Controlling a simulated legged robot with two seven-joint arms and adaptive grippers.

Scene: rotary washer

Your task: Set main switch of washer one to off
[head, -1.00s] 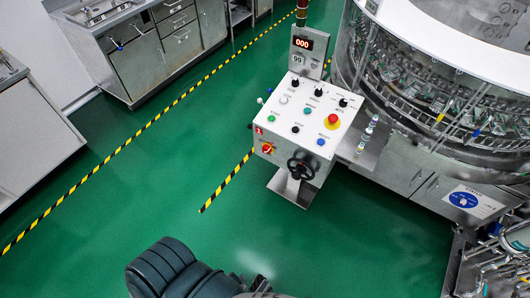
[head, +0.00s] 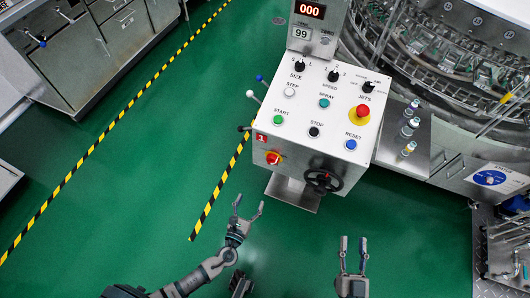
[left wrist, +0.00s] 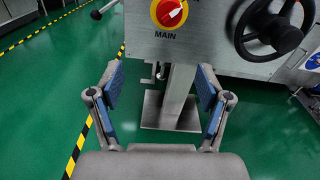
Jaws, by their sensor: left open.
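The control panel of washer one (head: 315,110) stands on a pedestal, with a red "1" label on its front left. The main switch is a red rotary knob on a yellow plate (head: 273,158) on the panel's front face. In the left wrist view the main switch (left wrist: 169,12) sits at the top above the word MAIN, its pale pointer slanting up to the right. My left gripper (head: 249,208) is open and empty, below and in front of the switch, apart from it. My right gripper (head: 353,248) has its two fingers apart, empty, near the bottom of the head view.
A black handwheel (head: 323,181) sticks out right of the switch. Levers with ball knobs (head: 251,96) stick out on the panel's left side. A red emergency button (head: 361,113) is on top. Green floor is clear in front; the rotary washer (head: 450,60) stands behind right.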

